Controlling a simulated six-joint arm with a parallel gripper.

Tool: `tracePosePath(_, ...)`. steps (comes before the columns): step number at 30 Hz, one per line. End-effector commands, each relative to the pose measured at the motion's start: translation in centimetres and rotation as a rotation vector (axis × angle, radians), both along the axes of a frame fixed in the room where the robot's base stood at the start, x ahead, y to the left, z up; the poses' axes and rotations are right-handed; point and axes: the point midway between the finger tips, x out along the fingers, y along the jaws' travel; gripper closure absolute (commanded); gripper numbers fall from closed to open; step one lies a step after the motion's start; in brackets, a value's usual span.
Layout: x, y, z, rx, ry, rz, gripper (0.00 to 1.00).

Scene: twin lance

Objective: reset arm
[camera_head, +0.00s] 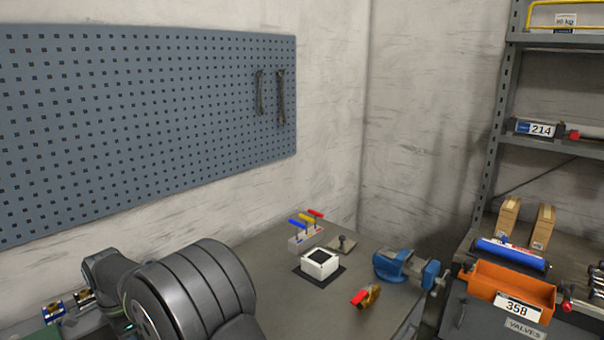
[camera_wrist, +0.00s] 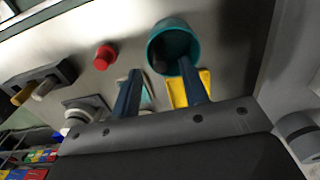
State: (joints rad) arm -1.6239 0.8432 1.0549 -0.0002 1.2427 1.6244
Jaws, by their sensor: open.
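My gripper (camera_wrist: 160,68) shows in the wrist view with its two blue fingers spread apart. Nothing is seen held between them. Beyond the fingertips are a teal cup (camera_wrist: 158,42) and a yellow piece (camera_wrist: 177,93), partly covered by the right finger. Whether the fingers touch either one cannot be told. In the head view my dark arm fills the lower left, and the gripper end is not visible there.
A red knob (camera_wrist: 104,57) lies left of the cup. The head view shows a white box (camera_head: 319,263), a blue vise (camera_head: 393,265), a red-handled brass valve (camera_head: 367,296) and an orange bin (camera_head: 490,281). A pegboard (camera_head: 150,120) covers the left wall.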

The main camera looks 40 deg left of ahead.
Motion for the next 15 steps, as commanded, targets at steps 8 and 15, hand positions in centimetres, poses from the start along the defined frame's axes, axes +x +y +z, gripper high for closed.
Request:
tracePosePath(8,0.0,0.1,4.7,0.004,0.000,0.000,0.59)
tracePosePath(15,3.9,0.8,6.3,0.000,0.000,0.034,0.59)
